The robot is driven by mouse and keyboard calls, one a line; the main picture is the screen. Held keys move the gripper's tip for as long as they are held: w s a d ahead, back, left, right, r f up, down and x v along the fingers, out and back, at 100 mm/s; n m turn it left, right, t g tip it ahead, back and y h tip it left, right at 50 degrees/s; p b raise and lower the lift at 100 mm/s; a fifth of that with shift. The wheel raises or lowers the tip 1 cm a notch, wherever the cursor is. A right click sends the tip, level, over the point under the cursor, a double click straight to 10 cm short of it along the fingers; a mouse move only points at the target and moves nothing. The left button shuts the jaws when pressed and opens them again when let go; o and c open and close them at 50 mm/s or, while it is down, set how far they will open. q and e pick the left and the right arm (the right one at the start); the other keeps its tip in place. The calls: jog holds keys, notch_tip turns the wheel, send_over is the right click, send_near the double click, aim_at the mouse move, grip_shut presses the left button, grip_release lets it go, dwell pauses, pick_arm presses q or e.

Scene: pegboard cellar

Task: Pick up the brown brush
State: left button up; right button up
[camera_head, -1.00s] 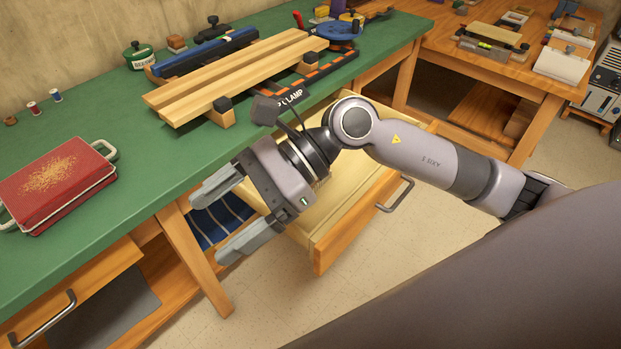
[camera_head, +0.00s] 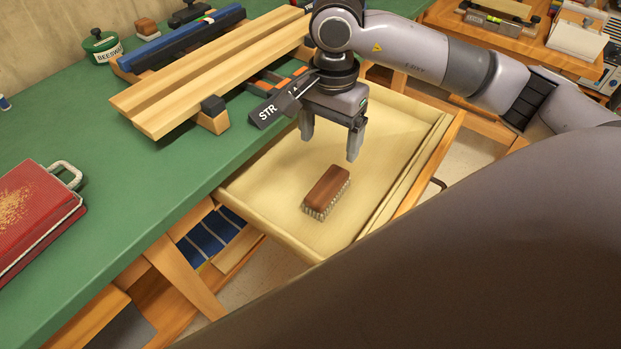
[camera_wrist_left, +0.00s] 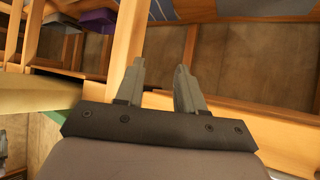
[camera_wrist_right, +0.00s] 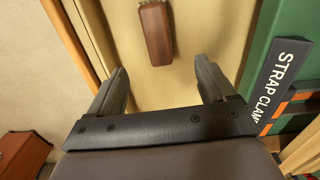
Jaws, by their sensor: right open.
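The brown brush (camera_head: 327,188) lies bristles down in the open drawer (camera_head: 270,213), a brown block with pale bristles along its lower edge. It also shows in the right wrist view (camera_wrist_right: 156,33), beyond and between the fingertips. My right gripper (camera_head: 331,145) points down above the drawer, open and empty, behind the brush in the head view and apart from it. My left gripper (camera_wrist_left: 158,75) shows only in its own wrist view, near wooden bench framing; its fingers stand apart with nothing between them.
The green bench top (camera_head: 150,200) borders the drawer on the left. A strap clamp (camera_head: 280,102) and long boards (camera_head: 205,85) lie close to my right gripper. A red case (camera_head: 32,215) sits at far left. The drawer floor around the brush is clear.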

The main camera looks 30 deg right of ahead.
jog(key=b, duration=0.4)
send_over(328, 184)
notch_tip(328, 184, down, 5)
jog(key=shift+w+f, duration=0.1)
notch_tip(328, 184, down, 6)
jog(key=shift+r, duration=0.15)
jog(key=shift+f, duration=0.6)
jog(key=c, duration=1.2)
